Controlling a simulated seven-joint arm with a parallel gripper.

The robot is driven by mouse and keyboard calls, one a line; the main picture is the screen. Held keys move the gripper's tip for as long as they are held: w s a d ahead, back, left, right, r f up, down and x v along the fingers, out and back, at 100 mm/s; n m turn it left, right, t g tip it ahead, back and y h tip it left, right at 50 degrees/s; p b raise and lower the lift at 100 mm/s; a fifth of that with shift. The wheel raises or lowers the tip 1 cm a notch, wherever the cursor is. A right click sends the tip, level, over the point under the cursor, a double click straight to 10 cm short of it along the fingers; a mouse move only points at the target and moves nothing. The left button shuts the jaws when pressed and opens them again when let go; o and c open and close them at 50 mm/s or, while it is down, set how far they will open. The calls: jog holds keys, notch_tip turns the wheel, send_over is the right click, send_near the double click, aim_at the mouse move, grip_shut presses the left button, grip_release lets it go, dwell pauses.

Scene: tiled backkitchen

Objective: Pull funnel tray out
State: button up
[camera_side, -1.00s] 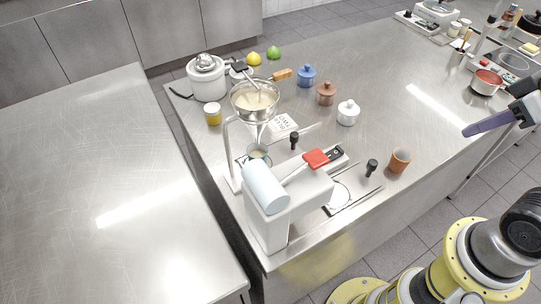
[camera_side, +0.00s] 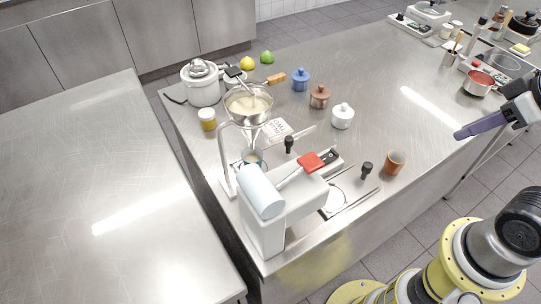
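A metal funnel (camera_side: 249,106) full of pale batter hangs on a white stand at the left of the steel counter. Below it, a small cup (camera_side: 253,158) stands by the white machine (camera_side: 262,200). A black knob handle (camera_side: 289,144) stands beside the cup; it looks like part of the tray under the funnel, which is mostly hidden. A second black knob (camera_side: 366,171) stands by a low tray with a pale round disc (camera_side: 335,199). My gripper (camera_side: 458,136) is at the right edge, above the counter, far from both knobs. Its purple fingers overlap, so its opening does not show.
An orange cup (camera_side: 395,162) stands right of the second knob. Blue (camera_side: 300,80), brown (camera_side: 319,97) and white (camera_side: 342,117) lidded pots stand behind. The counter between the white pot and my gripper is clear.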

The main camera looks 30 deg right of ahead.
jog(key=o, duration=0.4)
jog(key=r, duration=0.2)
jog(key=shift+w+r+n, duration=0.25)
jog(key=shift+r+n, duration=0.1)
jog(key=shift+n, duration=0.05)
jog(key=shift+o, duration=0.7)
jog(key=shift+n+g, duration=0.3)
jog(key=shift+n, duration=0.4)
jog(key=w+r, duration=0.1)
jog(key=r, duration=0.1)
jog(key=w+a+r, duration=0.1)
jog(key=w+r, duration=0.1)
jog(key=shift+w, duration=0.3)
jog(key=w+a+r+n, duration=0.1)
jog(key=w+a+r, duration=0.15)
jog(key=w, duration=0.25)
jog(key=n+g, duration=0.5)
jog(key=n, duration=0.1)
send_over(289, 138)
notch_tip(289, 138, down, 8)
jog(key=f, duration=0.1)
notch_tip(289, 138, down, 13)
jog(key=shift+r, duration=0.15)
grip_shut()
